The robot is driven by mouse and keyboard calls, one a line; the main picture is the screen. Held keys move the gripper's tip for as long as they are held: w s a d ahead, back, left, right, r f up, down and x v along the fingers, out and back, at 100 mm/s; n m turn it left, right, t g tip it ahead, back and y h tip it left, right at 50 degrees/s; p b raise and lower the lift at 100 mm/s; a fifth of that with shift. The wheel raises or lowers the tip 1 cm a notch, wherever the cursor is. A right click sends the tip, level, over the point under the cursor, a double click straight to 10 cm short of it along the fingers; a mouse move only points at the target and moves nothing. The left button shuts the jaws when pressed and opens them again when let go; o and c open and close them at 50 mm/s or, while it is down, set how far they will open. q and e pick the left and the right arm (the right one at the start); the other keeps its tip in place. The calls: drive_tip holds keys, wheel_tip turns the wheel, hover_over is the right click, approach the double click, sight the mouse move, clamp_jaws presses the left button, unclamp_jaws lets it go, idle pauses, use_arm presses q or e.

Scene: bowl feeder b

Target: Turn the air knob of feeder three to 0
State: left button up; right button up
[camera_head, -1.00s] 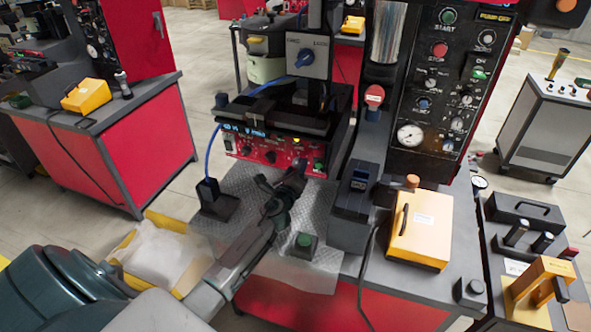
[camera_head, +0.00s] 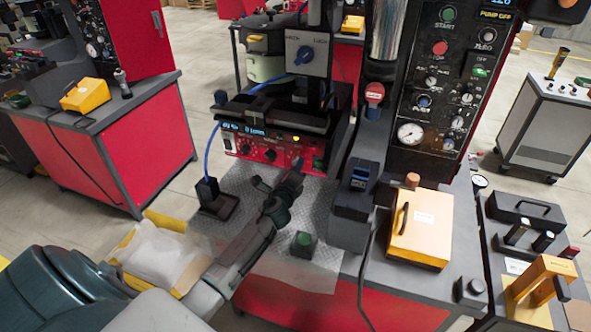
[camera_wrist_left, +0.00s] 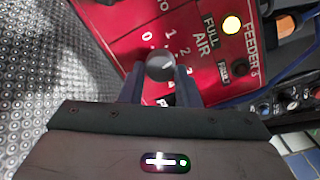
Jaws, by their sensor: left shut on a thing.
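The red control panel (camera_head: 262,151) of the feeder shows in the head view below the black rig. In the left wrist view the red panel (camera_wrist_left: 112,22) carries the labels "AIR", "FULL" and "FEEDER 3", with a scale of numbers including 0. My left gripper (camera_head: 298,166) reaches up to the panel's right part. In the left wrist view my left gripper (camera_wrist_left: 160,84) has its two fingers on either side of a dark round knob (camera_wrist_left: 160,66) beside the scale and is shut on it. The knob's pointer cannot be made out. My right gripper is out of view.
A yellow lamp (camera_wrist_left: 231,24) is lit near the "FEEDER 3" label. A green button box (camera_head: 303,243) stands on the metal plate near my left arm. A dark block with a blue cable (camera_head: 211,150) stands left of the gripper.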

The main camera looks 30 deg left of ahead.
use_arm(q)
drive_tip(key=shift+a+r+n+h+b, duration=0.2)
drive_tip(key=shift+n+b, duration=1.2)
drive_tip(key=shift+n, duration=2.2)
drive_tip(key=shift+d+f+n+h+b, duration=0.1)
drive_tip(key=shift+n+h+b, duration=0.2)
drive_tip(key=shift+n+b, duration=2.2)
drive_tip(key=n+p, duration=0.2)
drive_tip(key=shift+n, duration=0.3)
drive_tip(key=o, duration=1)
drive_tip(key=shift+r, duration=0.1)
